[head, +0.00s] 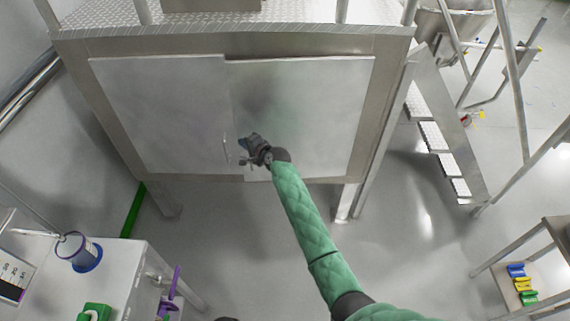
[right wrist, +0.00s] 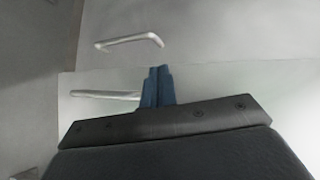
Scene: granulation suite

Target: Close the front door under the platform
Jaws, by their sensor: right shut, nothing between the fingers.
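Under the platform (head: 240,43) are two grey metal door panels, a left one (head: 160,110) and a right one (head: 320,110). Their edges are slightly out of line at the middle seam, so the right panel looks a little ajar; I cannot tell by how much. A bar handle (head: 226,149) is on the left panel and shows in the right wrist view (right wrist: 130,41). A second handle (right wrist: 100,94) runs behind my fingers there. My right gripper (head: 243,143) is shut and empty in front of the right panel near the seam; contact is unclear. My left gripper is out of view.
Metal stairs (head: 434,138) stand right of the platform. A white table (head: 118,285) with a blue-rimmed cup (head: 78,252) is at lower left. A small table (head: 555,250) with coloured items is at lower right. The floor (head: 240,250) before the doors is clear.

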